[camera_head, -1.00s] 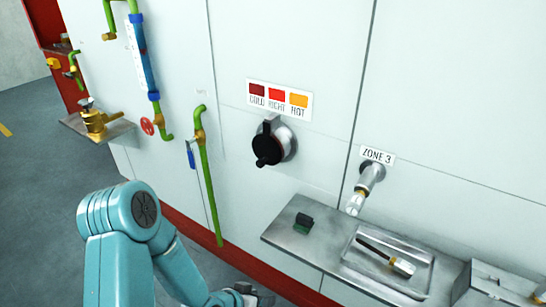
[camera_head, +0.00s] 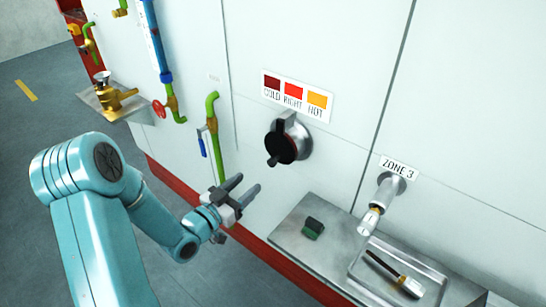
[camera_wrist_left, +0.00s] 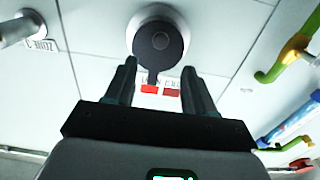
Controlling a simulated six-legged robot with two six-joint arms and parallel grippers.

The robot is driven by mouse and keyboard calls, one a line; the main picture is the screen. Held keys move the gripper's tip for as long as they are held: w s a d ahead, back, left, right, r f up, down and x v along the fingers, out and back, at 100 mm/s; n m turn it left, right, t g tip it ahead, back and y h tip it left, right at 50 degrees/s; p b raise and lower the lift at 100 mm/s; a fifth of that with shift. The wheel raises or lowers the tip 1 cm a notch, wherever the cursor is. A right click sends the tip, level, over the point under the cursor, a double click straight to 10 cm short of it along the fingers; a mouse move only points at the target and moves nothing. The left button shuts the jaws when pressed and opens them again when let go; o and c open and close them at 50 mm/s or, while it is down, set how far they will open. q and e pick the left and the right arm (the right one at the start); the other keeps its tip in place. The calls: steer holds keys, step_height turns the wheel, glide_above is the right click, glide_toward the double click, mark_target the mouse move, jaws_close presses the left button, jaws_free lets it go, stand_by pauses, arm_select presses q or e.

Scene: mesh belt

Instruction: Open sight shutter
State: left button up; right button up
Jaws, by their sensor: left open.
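The sight shutter (camera_head: 281,148) is a round black cover with a tab at its top, on a metal sight port (camera_head: 301,139) on the white wall. It looks closed over the port. A label (camera_head: 297,95) reading COLD, RIGHT, HOT is above it. My left gripper (camera_head: 247,184) is open and empty, below and to the left of the shutter, apart from it. In the left wrist view the shutter (camera_wrist_left: 158,42) appears beyond and between the open fingers (camera_wrist_left: 158,70). My right gripper is not in view.
A green pipe with a blue-handled valve (camera_head: 203,143) runs down the wall left of the shutter. A metal shelf (camera_head: 290,236) at lower right holds a dark green block (camera_head: 313,228) and a tray (camera_head: 424,300) with a brush. A ZONE 3 nozzle (camera_head: 386,195) projects above it.

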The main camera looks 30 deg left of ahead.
mark_target(270, 164)
arm_select(q)
steer(key=w+p, duration=0.1)
steer(key=w, duration=0.2)
steer(key=w+p, duration=0.1)
steer(key=w, duration=0.3)
steer(key=w+d+p, duration=0.1)
steer(key=w, duration=0.2)
steer(key=shift+w+r, duration=0.1)
steer(key=shift+w, duration=0.75)
jaws_close()
steer(key=shift+a, duration=0.1)
